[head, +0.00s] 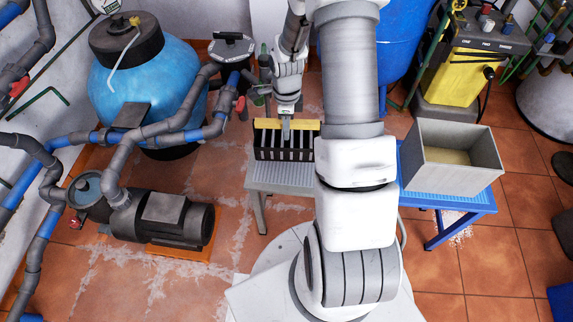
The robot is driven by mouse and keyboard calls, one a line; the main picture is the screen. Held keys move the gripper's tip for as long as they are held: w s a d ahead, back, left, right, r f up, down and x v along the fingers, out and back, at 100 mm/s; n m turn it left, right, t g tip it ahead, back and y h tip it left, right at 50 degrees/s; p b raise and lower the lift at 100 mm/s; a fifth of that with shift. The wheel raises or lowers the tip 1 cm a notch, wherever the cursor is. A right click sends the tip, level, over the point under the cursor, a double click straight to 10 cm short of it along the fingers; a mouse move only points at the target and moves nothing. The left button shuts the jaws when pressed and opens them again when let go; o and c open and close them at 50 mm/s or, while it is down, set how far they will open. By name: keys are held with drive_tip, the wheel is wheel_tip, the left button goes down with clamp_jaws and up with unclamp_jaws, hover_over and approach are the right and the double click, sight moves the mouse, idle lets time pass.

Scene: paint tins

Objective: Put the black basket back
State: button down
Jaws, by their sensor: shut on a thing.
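The black basket (268,148) has dark slatted sides and a yellow strip along its top. It is upright at the grey slatted stand (262,181), just left of my arm. I cannot tell whether its base touches the stand or hangs a little above it. My gripper (285,130) points down from above and is shut on the basket at the middle of its top. The fingertips are small, and my arm covers the area right of the basket.
A blue table (462,203) at the right bears an open grey box (438,180). A blue tank (145,85), pipes and a dark pump (160,220) fill the left. A yellow machine (465,75) stands back right. Tiled floor is clear between pump and stand.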

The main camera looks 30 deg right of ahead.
wheel_tip(320, 180, down, 10)
drive_tip(key=b, duration=0.2)
drive_tip(key=shift+r+b, duration=0.15)
drive_tip(key=shift+b, duration=0.25)
drive_tip(key=c, duration=0.7)
unclamp_jaws()
